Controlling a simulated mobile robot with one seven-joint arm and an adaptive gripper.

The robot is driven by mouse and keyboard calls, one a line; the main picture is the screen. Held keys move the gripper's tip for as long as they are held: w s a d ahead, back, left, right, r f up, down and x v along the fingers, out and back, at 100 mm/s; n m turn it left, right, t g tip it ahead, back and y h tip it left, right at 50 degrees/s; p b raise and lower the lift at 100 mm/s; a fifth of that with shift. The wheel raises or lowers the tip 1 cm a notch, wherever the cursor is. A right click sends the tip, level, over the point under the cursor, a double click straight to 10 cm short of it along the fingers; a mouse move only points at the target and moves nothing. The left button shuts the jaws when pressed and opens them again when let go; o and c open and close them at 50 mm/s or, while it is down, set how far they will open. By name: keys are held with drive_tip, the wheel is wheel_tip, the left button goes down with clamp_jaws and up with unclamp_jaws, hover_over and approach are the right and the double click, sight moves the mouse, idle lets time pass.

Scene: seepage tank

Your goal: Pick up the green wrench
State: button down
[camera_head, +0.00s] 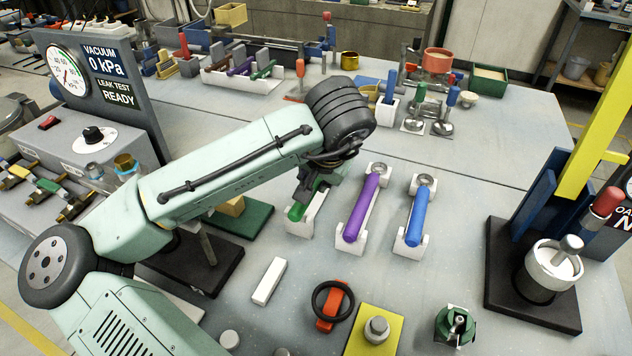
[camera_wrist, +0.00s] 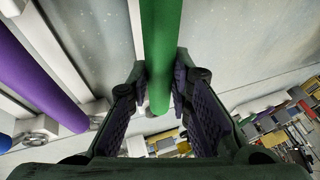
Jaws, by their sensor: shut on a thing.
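The green wrench (camera_head: 296,212) lies along a white cradle at the left of a row of three on the table. In the wrist view its green handle (camera_wrist: 160,50) runs down between the two fingers. My gripper (camera_head: 316,186) is over the wrench's far part, and in the wrist view my gripper (camera_wrist: 160,108) has a finger on each side of the handle, shut on it. The wrench still appears at its cradle; whether it is lifted clear I cannot tell. Its far end is hidden by my arm.
A purple wrench (camera_head: 361,208) and a blue wrench (camera_head: 418,214) lie in white cradles to the right. In front are a white block (camera_head: 268,281), a red valve with a black ring (camera_head: 331,306) and a yellow plate (camera_head: 357,346). A black-based press (camera_head: 545,310) stands right.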

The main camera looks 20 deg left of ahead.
drive_tip(key=shift+r, duration=0.4)
drive_tip(key=shift+s+r+b, duration=0.2)
drive_tip(key=shift+r+b, duration=0.15)
drive_tip(key=shift+r, duration=0.15)
drive_tip(key=shift+s+r+b, duration=0.15)
drive_tip(key=shift+r+b, duration=0.15)
drive_tip(key=shift+r, duration=0.15)
drive_tip(key=s+a+r+b, duration=0.1)
drive_tip(key=s, duration=0.6)
drive_tip(key=s+a+b, duration=0.2)
drive_tip(key=s, duration=0.6)
drive_tip(key=shift+a+r, duration=0.25)
drive_tip(key=shift+r, duration=0.1)
drive_tip(key=c, duration=2)
unclamp_jaws()
clamp_jaws()
